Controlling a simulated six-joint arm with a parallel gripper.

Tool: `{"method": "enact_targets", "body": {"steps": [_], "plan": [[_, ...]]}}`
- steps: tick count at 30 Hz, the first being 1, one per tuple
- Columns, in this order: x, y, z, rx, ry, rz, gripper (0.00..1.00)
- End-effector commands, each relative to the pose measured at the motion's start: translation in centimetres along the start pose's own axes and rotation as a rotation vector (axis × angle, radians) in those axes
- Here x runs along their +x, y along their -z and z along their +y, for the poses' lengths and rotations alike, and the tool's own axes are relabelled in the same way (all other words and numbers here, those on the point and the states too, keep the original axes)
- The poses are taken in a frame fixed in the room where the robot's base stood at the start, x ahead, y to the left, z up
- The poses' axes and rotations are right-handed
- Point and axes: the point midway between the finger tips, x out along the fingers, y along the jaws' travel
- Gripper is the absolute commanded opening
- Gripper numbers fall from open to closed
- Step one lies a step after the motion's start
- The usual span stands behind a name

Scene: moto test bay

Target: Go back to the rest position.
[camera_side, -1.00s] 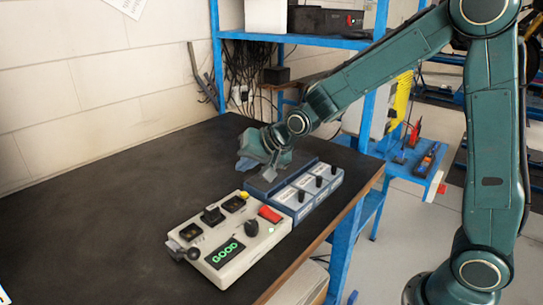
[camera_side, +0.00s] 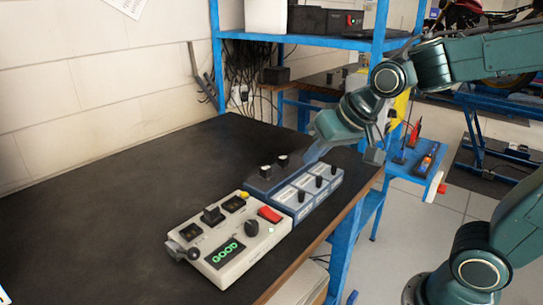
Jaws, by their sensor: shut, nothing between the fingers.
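My gripper (camera_side: 308,158) is shut and empty. It hangs at the far end of the blue-grey control box, apparently a little above or behind it; the exact gap cannot be told. The blue-grey box (camera_side: 262,186) has two dark knobs with pale tops at its back and a row of black switches on light panels in front.
The dark bench top (camera_side: 120,215) is clear left of the units. A blue shelf frame (camera_side: 217,60) with boxes and cables stands behind the bench. A blue tool cart (camera_side: 410,165) with tools stands past the bench's right edge, behind my arm.

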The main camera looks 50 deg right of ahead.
Motion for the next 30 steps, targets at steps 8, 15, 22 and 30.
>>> {"method": "enact_targets", "body": {"steps": [8, 15, 22, 30], "plan": [[-4.7, -4.9, 2.0, -0.148, -0.027, -0.054, 0.00], [-7.3, -8.8, 3.5, -0.254, -0.041, -0.104, 0.00], [-8.1, -10.4, 4.1, -0.294, -0.045, -0.126, 0.00], [-8.1, -10.5, 4.1, -0.296, -0.045, -0.128, 0.00]]}}
